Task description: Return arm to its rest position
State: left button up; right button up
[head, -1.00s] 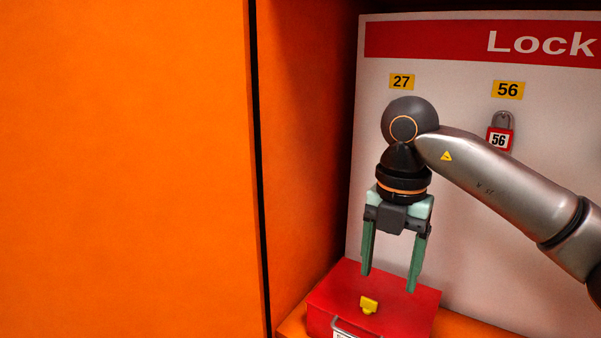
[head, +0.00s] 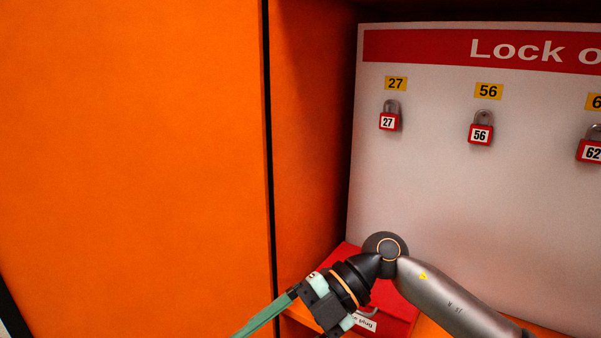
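My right arm comes in from the right, and its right gripper (head: 290,325) is low in the head view, pointing down and to the left. Its green fingers stand apart with nothing seen between them. The fingertips run to or past the bottom edge of the picture. The wrist is in front of a red box (head: 398,300) on the orange cabinet's floor and hides part of it. My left gripper is not in view.
A white lockout board (head: 440,190) with a red header stands at the back. Red padlocks 27 (head: 389,121), 56 (head: 480,133) and 62 (head: 590,151) hang on it. A large orange panel (head: 130,150) fills the left side.

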jog(key=w+r+m+t+y+p, duration=0.1)
jog(key=w+r+m+t+y, duration=0.25)
jog(key=m+t+y, duration=0.75)
jog(key=w+d+f+m+t+h+p, duration=0.1)
jog(key=w+d+f+m+t+h, duration=0.1)
jog(key=d+f+m+t+h, duration=0.45)
jog(key=w+d+f+m+t+h, duration=0.35)
jog(key=f+m+t+h, duration=0.2)
jog(key=f+m, duration=0.3)
jog(key=s+d+f+m+g+h, duration=0.2)
jog(key=s+d+f, duration=0.2)
jog(key=s+f, duration=0.2)
jog(key=s+d+f+m+g+h+p, duration=0.1)
jog(key=s+d+f+m+g+h, duration=0.1)
jog(key=s+f, duration=0.4)
jog(key=s+d+f+m+g+h, duration=0.2)
jog(key=s+d+f+g+h, duration=0.1)
jog(key=s+f, duration=0.4)
notch_tip(320, 180, down, 3)
jog(key=d+h, duration=0.1)
jog(key=d, duration=0.1)
jog(key=shift+d+f+g, duration=0.2)
jog(key=shift+d+g, duration=0.1)
jog(key=shift+d, duration=0.05)
